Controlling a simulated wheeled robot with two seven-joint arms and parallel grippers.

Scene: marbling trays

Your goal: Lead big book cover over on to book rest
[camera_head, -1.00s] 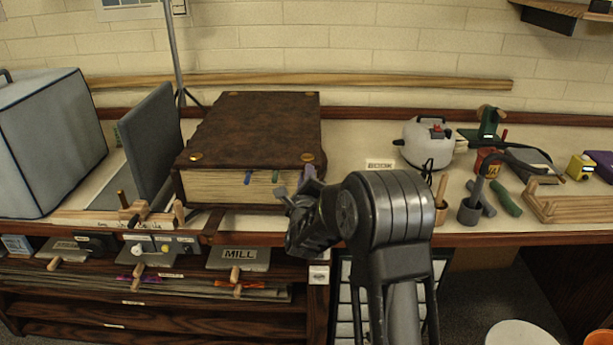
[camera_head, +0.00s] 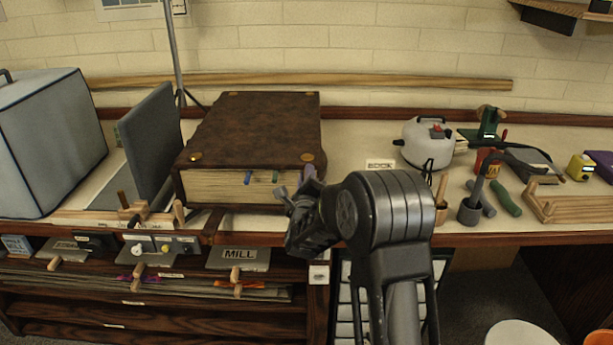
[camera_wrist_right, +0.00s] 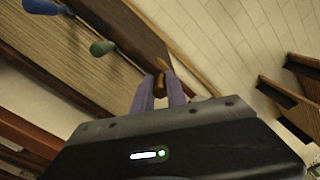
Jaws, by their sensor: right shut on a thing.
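The big book (camera_head: 255,125) lies shut on the counter, its dark brown cover with brass corners on top and its page edges facing me. My right gripper (camera_head: 311,172) is at the cover's front right corner. In the right wrist view, its two purple fingers (camera_wrist_right: 160,88) are shut on the brass-tipped corner of the cover (camera_wrist_right: 130,35). A grey panel (camera_head: 150,140) stands leaning left of the book and may be the book rest; I cannot tell for sure. My left gripper is not in view.
A large grey-blue case (camera_head: 45,140) stands at the far left. A thin stand pole (camera_head: 173,50) rises behind the panel. A white kettle-like pot (camera_head: 428,143) and several tools stand to the right. Shelves with a MILL label (camera_head: 240,254) are below the counter.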

